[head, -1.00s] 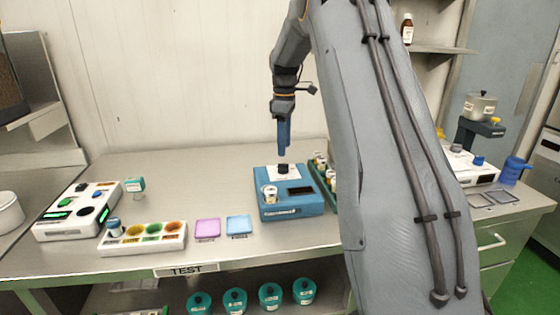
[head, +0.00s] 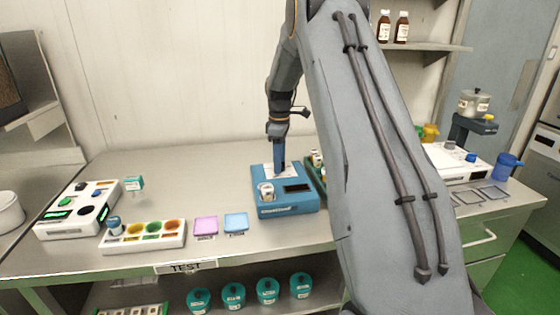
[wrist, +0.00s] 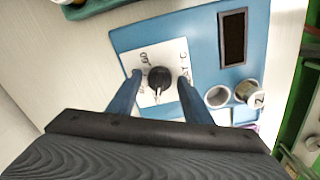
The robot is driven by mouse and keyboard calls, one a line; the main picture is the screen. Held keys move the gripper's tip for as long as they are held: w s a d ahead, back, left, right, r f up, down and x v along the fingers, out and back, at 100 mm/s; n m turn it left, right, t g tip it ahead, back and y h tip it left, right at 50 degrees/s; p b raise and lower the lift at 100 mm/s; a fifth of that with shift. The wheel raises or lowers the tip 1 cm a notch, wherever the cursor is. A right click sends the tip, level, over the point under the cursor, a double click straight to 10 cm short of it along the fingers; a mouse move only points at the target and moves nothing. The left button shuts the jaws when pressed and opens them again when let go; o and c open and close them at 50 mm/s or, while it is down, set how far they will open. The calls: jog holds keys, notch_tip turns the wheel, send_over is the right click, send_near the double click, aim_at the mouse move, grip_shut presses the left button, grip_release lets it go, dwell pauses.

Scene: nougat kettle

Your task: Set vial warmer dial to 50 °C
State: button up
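The vial warmer (head: 290,209) is a blue box on the bench, with a white dial plate, a dark display (wrist: 233,38) and a vial (wrist: 250,93) at its front. In the wrist view its black round dial (wrist: 160,80) sits on the white plate (wrist: 172,51). A few printed marks show around it, partly covered by my fingers. I cannot read the dial's setting. My gripper (wrist: 159,88) is open, with one blue finger on each side of the dial. I cannot tell whether they touch it. In the head view my gripper (head: 280,168) points down over the plate and hides the dial.
A rack of vials (head: 317,163) stands close to the right of the warmer, partly behind my arm. Purple (head: 206,226) and blue (head: 236,223) pads and a white tray with coloured wells (head: 144,244) lie to the left. Bare bench lies behind the pads.

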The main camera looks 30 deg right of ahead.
jog(key=c, duration=0.8)
jog(key=shift+c, duration=0.2)
jog(key=shift+m, duration=0.3)
jog(key=m+b, duration=0.1)
jog(key=m, duration=0.7)
jog(key=m+b, duration=0.1)
jog(key=m, duration=0.4)
jog(key=shift+r+m, duration=0.1)
jog(key=shift+m, duration=2.1)
